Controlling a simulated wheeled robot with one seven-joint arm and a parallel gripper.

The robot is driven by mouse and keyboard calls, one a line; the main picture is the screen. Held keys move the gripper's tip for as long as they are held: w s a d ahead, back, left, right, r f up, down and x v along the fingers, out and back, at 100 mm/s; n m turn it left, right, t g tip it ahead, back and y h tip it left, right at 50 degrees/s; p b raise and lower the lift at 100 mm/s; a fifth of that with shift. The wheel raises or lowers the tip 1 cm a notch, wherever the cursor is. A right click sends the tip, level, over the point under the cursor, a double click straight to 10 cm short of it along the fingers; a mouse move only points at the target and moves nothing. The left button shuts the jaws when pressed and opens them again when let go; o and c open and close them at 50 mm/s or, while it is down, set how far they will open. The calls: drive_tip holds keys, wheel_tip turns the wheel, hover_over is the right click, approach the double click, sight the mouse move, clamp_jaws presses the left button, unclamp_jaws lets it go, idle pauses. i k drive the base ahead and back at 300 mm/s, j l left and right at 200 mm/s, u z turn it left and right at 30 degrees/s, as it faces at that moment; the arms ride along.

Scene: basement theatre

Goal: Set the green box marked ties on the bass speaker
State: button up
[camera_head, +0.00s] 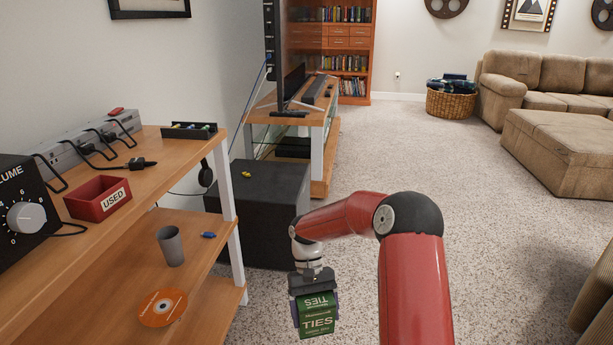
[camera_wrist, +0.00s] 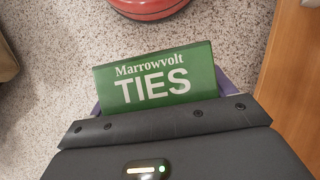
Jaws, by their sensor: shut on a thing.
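The green box marked TIES (camera_head: 317,318) is held in my gripper (camera_head: 313,290), in front of the shelf unit and above the carpet. In the wrist view the green box (camera_wrist: 155,78) fills the space ahead of my gripper, its "Marrowvolt TIES" label facing the camera. My gripper is shut on it; the fingers are mostly hidden. The bass speaker looks to be the dark grey cube (camera_head: 262,190) on the floor, behind and left of my gripper. A small yellow item (camera_head: 246,174) lies on its top, which is otherwise largely bare.
The wooden shelf unit (camera_head: 190,262) at left holds a red USED bin (camera_head: 98,198), a grey cup (camera_head: 171,246) and an orange disc (camera_head: 162,307). Its white post (camera_head: 229,215) stands before the cube's left side. A TV stand (camera_head: 318,135) is behind the cube. Carpet to the right is open.

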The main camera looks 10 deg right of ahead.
sight(282, 188)
drive_tip(key=i+z, duration=0.35)
drive_tip(key=i+j+z, duration=0.2)
drive_tip(key=i+z, duration=0.2)
drive_tip(key=i+j+z, duration=0.35)
drive_tip(key=k+l, duration=0.05)
